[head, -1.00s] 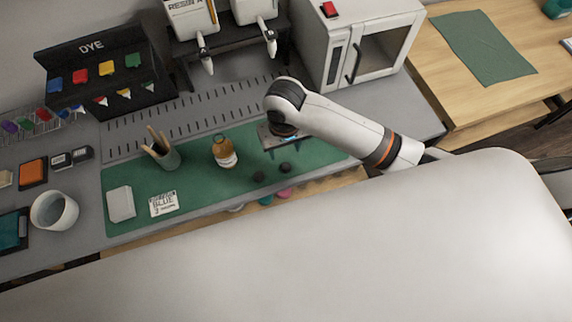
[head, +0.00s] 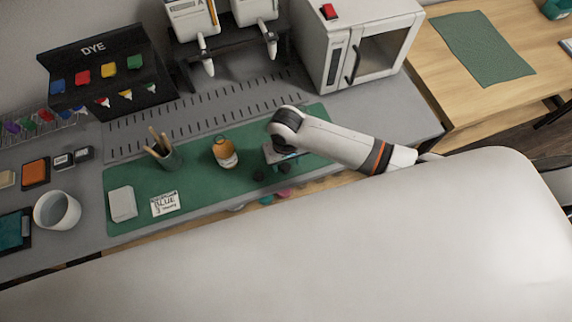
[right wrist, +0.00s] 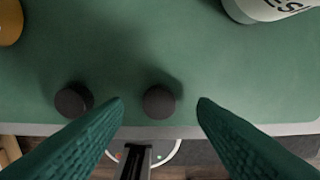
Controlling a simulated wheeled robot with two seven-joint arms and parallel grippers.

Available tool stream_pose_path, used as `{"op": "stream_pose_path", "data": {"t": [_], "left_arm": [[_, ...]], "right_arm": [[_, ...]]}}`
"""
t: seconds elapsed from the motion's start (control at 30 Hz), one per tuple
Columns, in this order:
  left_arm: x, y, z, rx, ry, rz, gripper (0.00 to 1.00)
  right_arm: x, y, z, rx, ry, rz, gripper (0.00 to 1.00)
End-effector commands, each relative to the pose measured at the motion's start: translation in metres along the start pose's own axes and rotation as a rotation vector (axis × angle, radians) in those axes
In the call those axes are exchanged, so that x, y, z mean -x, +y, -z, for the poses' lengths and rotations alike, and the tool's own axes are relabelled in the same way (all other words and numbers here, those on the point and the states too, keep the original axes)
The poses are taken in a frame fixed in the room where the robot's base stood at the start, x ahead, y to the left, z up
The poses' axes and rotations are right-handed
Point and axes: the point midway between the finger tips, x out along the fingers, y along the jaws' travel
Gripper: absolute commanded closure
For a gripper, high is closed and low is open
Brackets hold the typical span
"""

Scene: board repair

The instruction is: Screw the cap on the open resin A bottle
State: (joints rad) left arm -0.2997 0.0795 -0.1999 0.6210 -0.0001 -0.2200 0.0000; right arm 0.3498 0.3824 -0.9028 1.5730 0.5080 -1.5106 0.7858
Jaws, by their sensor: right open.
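An amber bottle (head: 224,153) with a pale label stands upright on the green mat (head: 190,190); no dark cap shows on its neck. Its edge also shows in the right wrist view (right wrist: 9,22). Two small dark round caps lie near the mat's front edge, a left cap (head: 258,176) and a right cap (head: 284,169). My right gripper (right wrist: 160,103) is open above the mat. In the right wrist view the right cap (right wrist: 159,102) lies between its fingertips, and the left cap (right wrist: 73,100) lies outside them. My left gripper is not in view.
A pale labelled container (right wrist: 268,8) is cut off in the right wrist view. A cup of sticks (head: 165,156), a white block (head: 122,204) and a BLUE card (head: 164,204) lie left of the bottle. A dispenser stand and a white oven (head: 350,40) stand behind.

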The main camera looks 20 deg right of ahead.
Motion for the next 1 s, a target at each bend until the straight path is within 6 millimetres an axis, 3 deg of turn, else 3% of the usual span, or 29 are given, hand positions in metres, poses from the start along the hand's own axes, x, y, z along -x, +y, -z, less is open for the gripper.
{"op": "stream_pose_path", "data": {"t": [0.17,0.5,0.8,1.0], "left_arm": [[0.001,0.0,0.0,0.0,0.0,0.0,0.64],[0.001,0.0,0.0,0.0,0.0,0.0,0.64],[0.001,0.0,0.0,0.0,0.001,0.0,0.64],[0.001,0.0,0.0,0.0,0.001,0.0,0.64]], "right_arm": [[-0.018,0.0,0.0,0.001,0.0,0.0,0.48],[-0.019,0.0,0.0,0.001,-0.001,0.0,0.48],[-0.019,0.0,0.0,0.001,-0.001,0.0,0.95],[-0.019,0.0,0.0,0.001,-0.001,0.0,0.96]]}}
